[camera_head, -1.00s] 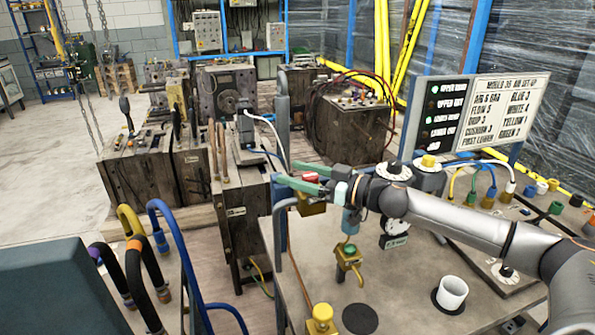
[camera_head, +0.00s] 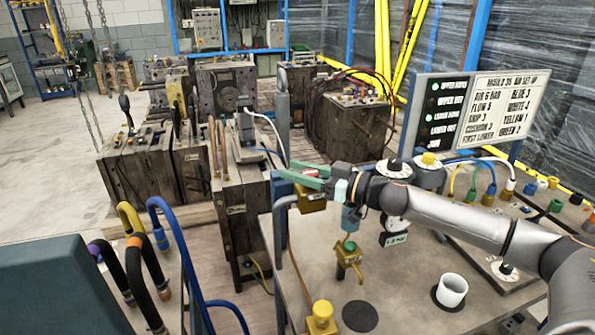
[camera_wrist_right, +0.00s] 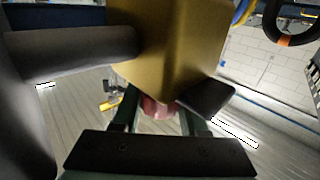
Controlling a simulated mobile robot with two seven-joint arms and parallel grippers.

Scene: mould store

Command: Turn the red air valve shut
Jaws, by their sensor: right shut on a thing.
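The red air valve handle (camera_head: 311,172) sits on a brass-coloured valve body (camera_head: 312,204) near the back left corner of the grey bench. My right gripper (camera_head: 300,177) comes in from the right, its green fingers shut on the red handle. In the right wrist view the red handle (camera_wrist_right: 158,108) shows between the two fingers, just under the large brass body (camera_wrist_right: 180,45). Much of the handle is hidden by the fingers and the body, so its exact turn angle cannot be told. My left gripper is not in view.
A grey pipe rail (camera_head: 279,235) runs close by on the left. A yellow tap fitting (camera_head: 349,258), a white cup (camera_head: 451,290) and a yellow knob (camera_head: 322,318) stand on the bench. The sign board (camera_head: 470,112) stands behind my right arm.

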